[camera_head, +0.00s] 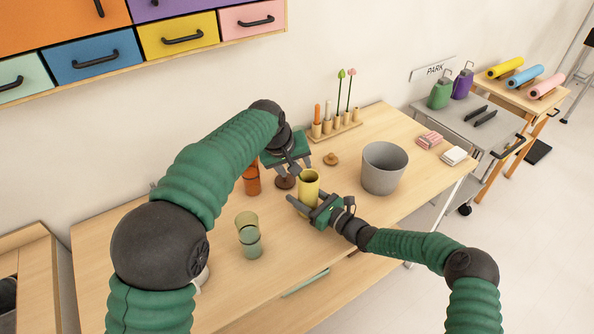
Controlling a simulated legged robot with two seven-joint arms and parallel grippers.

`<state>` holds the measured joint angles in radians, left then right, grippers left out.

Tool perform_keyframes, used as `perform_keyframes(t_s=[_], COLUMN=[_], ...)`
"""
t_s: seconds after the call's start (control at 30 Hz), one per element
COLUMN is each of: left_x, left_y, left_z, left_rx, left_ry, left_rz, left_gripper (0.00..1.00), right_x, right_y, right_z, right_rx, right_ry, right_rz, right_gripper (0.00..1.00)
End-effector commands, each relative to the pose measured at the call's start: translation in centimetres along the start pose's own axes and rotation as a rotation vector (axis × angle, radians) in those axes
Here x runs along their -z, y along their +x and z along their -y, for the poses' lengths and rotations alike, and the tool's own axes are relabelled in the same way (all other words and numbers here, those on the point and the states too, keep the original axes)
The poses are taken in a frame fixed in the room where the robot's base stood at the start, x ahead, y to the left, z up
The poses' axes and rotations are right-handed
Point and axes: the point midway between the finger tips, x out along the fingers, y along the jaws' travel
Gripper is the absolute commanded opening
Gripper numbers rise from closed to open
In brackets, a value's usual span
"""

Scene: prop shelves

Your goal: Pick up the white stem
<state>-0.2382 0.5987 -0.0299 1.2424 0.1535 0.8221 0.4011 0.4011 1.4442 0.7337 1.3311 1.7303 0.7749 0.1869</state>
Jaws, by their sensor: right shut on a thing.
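A wooden rack (335,130) stands at the back of the table with several short upright holders. A short pale, whitish stem (328,109) stands upright in it, next to an orange one (317,112).
A grey bucket (383,168) stands right of the cup. A small wooden knob (331,159), a dark brown piece (285,182) and an orange cylinder (252,180) are near my left gripper. Stacked green cups (249,236) stand front left. Drawers (178,35) hang above.

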Motion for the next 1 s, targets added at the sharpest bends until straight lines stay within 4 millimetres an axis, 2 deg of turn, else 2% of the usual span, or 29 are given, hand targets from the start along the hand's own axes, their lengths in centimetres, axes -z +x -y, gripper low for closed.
perform_keyframes(t_s=[0.07,0.47,0.8,0.87,1.0], left_x=[0.0,0.0,0.1,0.5,1.7], left_y=[0.0,-0.1,-0.4,-1.0,-3.9], left_z=[0.0,0.0,-0.1,-0.4,-1.4], left_rx=[0.000,0.000,-0.001,-0.002,-0.003], left_ry=[0.000,0.000,0.000,0.000,0.000], left_rz=[0.000,0.000,-0.001,-0.003,-0.005], left_gripper=[0.52,0.00,0.00,0.00,0.00], right_x=[0.1,0.1,0.1,0.1,0.1], right_y=[0.0,0.0,0.0,0.0,0.0], right_z=[0.0,-0.1,-0.1,-0.1,-0.1], right_rx=[0.000,-0.001,-0.001,-0.001,-0.001], right_ry=[0.001,0.002,0.002,0.002,0.002], right_rz=[-0.001,-0.001,-0.001,-0.001,-0.001], right_gripper=[0.20,0.20,0.20,0.20,0.20])
